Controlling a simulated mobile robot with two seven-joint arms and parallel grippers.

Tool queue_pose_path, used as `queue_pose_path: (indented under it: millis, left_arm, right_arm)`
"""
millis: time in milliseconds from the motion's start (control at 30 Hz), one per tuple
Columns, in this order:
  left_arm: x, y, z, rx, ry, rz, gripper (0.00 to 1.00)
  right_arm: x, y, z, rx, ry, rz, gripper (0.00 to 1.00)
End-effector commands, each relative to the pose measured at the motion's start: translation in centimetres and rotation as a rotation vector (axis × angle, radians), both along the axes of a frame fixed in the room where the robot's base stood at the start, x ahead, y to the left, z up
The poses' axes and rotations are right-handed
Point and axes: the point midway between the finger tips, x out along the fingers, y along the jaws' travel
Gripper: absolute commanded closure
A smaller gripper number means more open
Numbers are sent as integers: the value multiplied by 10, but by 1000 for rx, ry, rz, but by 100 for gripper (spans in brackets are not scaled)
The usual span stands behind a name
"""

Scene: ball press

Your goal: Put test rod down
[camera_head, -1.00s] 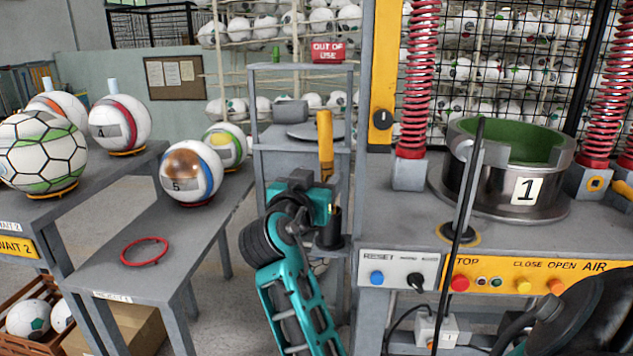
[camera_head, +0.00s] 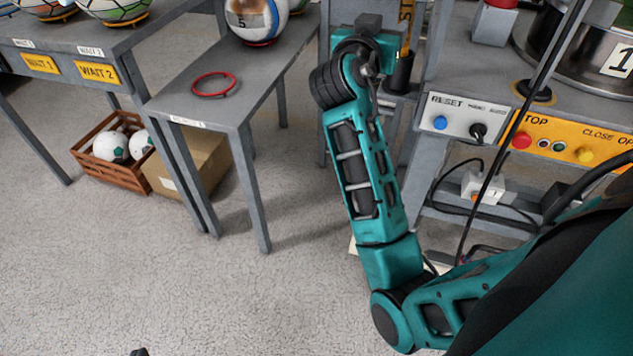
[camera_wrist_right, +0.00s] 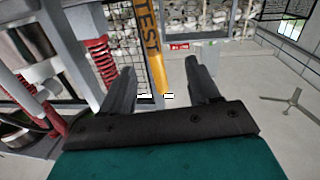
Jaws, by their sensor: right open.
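The yellow test rod (camera_head: 406,25) stands upright in the head view, with its lower part at a black cup-shaped holder (camera_head: 402,72) beside the grey machine stand. Its top is cut off by the frame edge. In the right wrist view the rod (camera_wrist_right: 150,45), lettered TEST, reaches down between the two dark fingers. My right gripper (camera_wrist_right: 160,85) is open, with a gap visible between the rod and each finger. In the head view its fingers are hidden behind my wrist. A small dark tip at the bottom edge may be my left gripper (camera_head: 138,352); its jaws are out of frame.
A grey table with a red ring (camera_head: 213,85) and a ball numbered 5 (camera_head: 256,18) stands left of my right arm. The press control panel (camera_head: 570,142) is to the right. A crate of balls (camera_head: 112,148) and a cardboard box (camera_head: 188,165) lie below. The floor in front is clear.

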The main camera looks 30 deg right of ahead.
Motion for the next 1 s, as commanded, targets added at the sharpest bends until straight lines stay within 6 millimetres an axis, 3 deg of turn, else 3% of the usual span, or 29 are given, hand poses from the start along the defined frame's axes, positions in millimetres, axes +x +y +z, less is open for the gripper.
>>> queue_pose_path:
  millis: [133,233,300,400,500,600,700,1000]
  left_arm:
    - [0,0,0,0,-1,0,100]
    - [0,0,0,0,-1,0,100]
    - [0,0,1,0,-2,0,100]
    - [1,0,1,0,-2,0,100]
    - [1,0,1,0,-2,1,100]
    - [1,0,1,0,-2,1,100]
    - [1,0,1,0,-2,1,100]
    - [1,0,1,0,-2,1,100]
  right_arm:
    - [12,46,-86,-25,203,289,39]
    - [1,94,-159,-10,341,539,39]
    - [-20,129,-207,20,417,702,39]
    - [-62,174,-262,91,490,899,39]
    - [-105,207,-298,170,526,1037,39]
    - [-138,229,-318,235,539,1117,39]
    - [-156,240,-326,274,541,1154,39]
    - [-161,243,-328,288,541,1165,39]
